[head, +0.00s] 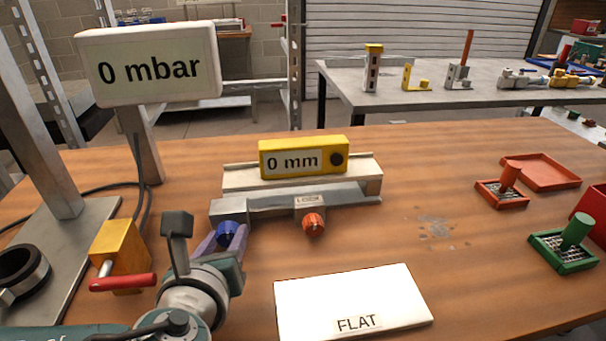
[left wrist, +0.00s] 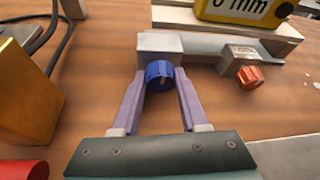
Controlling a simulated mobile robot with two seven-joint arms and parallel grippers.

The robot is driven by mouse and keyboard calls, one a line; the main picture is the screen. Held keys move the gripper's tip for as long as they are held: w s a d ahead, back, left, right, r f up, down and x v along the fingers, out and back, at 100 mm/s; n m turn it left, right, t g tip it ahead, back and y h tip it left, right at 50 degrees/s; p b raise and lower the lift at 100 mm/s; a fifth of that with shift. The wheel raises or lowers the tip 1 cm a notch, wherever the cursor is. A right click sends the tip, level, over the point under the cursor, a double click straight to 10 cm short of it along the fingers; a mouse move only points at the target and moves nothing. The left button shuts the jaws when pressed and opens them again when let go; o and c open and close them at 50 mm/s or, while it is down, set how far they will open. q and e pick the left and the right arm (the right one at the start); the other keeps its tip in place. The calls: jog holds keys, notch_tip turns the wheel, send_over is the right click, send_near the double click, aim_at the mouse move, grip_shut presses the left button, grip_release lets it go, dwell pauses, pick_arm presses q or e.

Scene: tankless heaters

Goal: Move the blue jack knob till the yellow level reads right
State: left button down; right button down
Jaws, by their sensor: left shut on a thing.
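The blue jack knob (head: 227,232) sits at the left front of the grey metal jack (head: 255,206). It also shows in the left wrist view (left wrist: 160,75). My left gripper (left wrist: 161,80) is shut on the blue knob, with a purple finger on each side of it. The yellow level (head: 329,146) rests on the pale plate behind the jack, and its display reads 0 mm. An orange knob (head: 313,224) is on the jack front to the right, below a small label. My right gripper is not in view.
A white slab (head: 350,290) marked FLAT lies in front of the jack. A display (head: 150,62) reading 0 mbar stands at left. A yellow block (head: 121,250) with a red handle is left of my left gripper. Red and green (head: 563,252) tools stand right.

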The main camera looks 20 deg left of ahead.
pick_arm(q)
jog(key=shift+w+d+r+m+g+y+p, duration=0.15)
jog(key=shift+m+g+y+p, duration=0.3)
jog(key=shift+m+p, duration=0.35)
jog(key=shift+m+g+y, duration=0.35)
jog(key=shift+m+y, duration=0.4)
jog(key=shift+m, duration=0.45)
jog(key=shift+d, duration=0.1)
jog(key=shift+c, duration=2.2)
grip_release()
